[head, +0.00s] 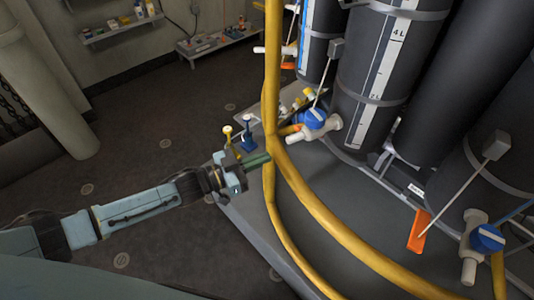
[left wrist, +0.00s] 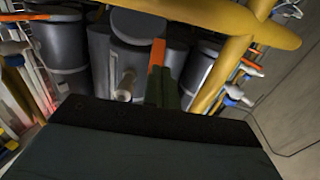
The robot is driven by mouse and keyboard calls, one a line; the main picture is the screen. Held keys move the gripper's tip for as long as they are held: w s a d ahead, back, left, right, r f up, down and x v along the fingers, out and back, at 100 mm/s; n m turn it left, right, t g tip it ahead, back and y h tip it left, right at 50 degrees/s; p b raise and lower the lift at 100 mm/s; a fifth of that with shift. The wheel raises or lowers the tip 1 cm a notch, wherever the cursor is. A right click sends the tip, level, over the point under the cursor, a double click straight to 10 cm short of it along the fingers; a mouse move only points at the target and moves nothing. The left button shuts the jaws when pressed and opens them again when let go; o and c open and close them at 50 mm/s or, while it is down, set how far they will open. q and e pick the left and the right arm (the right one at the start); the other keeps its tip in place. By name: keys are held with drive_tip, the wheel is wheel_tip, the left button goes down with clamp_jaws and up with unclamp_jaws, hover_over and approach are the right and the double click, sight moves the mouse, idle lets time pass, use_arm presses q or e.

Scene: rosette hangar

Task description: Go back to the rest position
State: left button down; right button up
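My left gripper (head: 262,159) reaches in from the left in the head view, beside the yellow rail. Its two dark green fingers also show in the left wrist view (left wrist: 162,86), close together with no clear gap. I see nothing held between them. An orange flap (left wrist: 157,52) shows just past the fingertips in the left wrist view; it seems to lie behind them, but I cannot tell how far. My right gripper is in neither view.
A yellow rail (head: 271,70) curves close by the left gripper. Behind it stand dark cylinders (head: 385,60) with a blue-handled valve (head: 314,119) and an orange flap (head: 419,231). Open floor (head: 150,140) lies left. A shelf (head: 122,28) and a low bench (head: 218,42) stand at the back.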

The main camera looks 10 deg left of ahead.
use_arm(q)
drive_tip(key=shift+s+a, duration=0.15)
idle(0.4)
drive_tip(key=s+a+f+n+g+y, duration=0.1)
drive_tip(key=s+a+f+n+y, duration=0.2)
drive_tip(key=f, duration=0.6)
drive_tip(key=s+a+f+n+y, duration=0.1)
drive_tip(key=s+a+f+y, duration=0.3)
drive_tip(key=f, duration=0.5)
drive_tip(key=s+a+f+n+g+y, duration=0.1)
drive_tip(key=s+a+f+n+y, duration=0.2)
drive_tip(key=f, duration=0.6)
drive_tip(key=s+f+g+y, duration=0.1)
drive_tip(key=s+f+g, duration=0.2)
drive_tip(key=s, duration=0.8)
drive_tip(key=s+a+f+g+y, duration=0.1)
drive_tip(key=s+f+g, duration=0.2)
drive_tip(key=s+f, duration=0.3)
drive_tip(key=s+f+g+y, duration=0.1)
drive_tip(key=s+f, duration=0.4)
drive_tip(key=s, duration=1.1)
drive_tip(key=shift+s+a+f+g+y, duration=0.25)
drive_tip(key=shift+s+g+y, duration=0.1)
drive_tip(key=shift+g, duration=0.55)
drive_tip(key=shift+w+d, duration=0.1)
drive_tip(key=shift+w, duration=0.1)
